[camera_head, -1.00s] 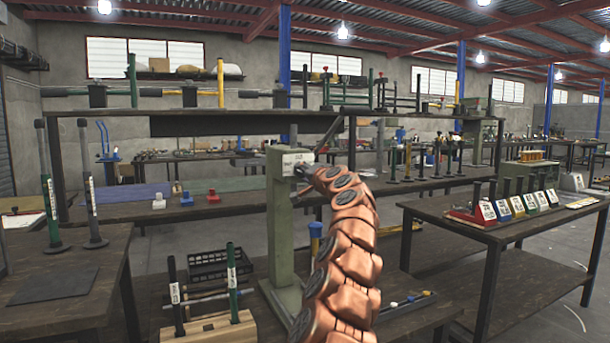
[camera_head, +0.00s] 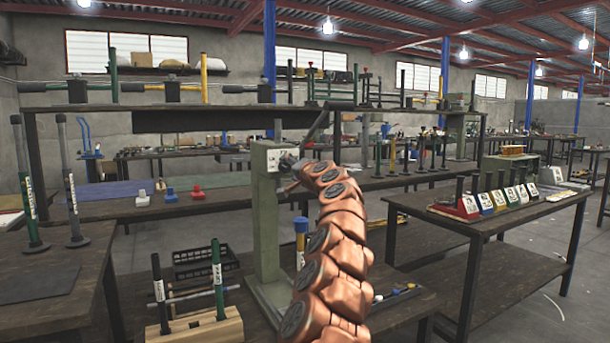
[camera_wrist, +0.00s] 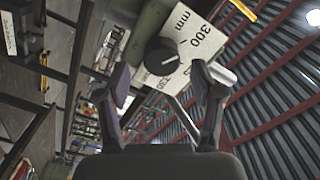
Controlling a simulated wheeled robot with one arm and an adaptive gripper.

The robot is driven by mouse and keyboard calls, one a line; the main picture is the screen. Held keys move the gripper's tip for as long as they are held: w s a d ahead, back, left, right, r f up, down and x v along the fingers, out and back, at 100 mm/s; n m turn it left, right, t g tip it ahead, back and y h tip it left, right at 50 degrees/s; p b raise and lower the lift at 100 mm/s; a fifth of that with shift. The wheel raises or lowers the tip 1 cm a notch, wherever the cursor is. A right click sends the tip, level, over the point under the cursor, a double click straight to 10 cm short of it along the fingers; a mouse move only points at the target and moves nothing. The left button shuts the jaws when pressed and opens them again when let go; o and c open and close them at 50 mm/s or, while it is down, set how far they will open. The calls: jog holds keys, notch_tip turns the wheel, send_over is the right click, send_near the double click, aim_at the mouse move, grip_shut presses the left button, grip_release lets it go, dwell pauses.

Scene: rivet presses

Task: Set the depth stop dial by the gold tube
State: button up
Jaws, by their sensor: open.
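A green-grey press (camera_head: 268,225) stands on the low bench, a white scale plate (camera_head: 272,158) on its head. A round dark dial (camera_wrist: 161,57) with a pale pointer line sits on the plate. My gripper (camera_wrist: 163,85) is open, its fingers either side of the dial and apart from it. In the head view my gripper (camera_head: 291,174) is at the press head and largely hides the dial.
A wooden block (camera_head: 205,326) holding dark and green tubes and a black crate (camera_head: 205,262) lie left of the press. A blue-capped yellow post (camera_head: 301,240) stands right of it. A table (camera_head: 470,228) with several coloured labelled stands is at right.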

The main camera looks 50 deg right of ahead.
jog(key=shift+v, duration=1.15)
jog(key=shift+s+a+f, duration=0.1)
jog(key=shift+s+a, duration=0.1)
jog(key=shift+s, duration=0.1)
send_near(288, 168)
jog(key=shift+v, duration=1.8)
jog(key=shift+a+r, duration=0.1)
jog(key=shift+r, duration=0.1)
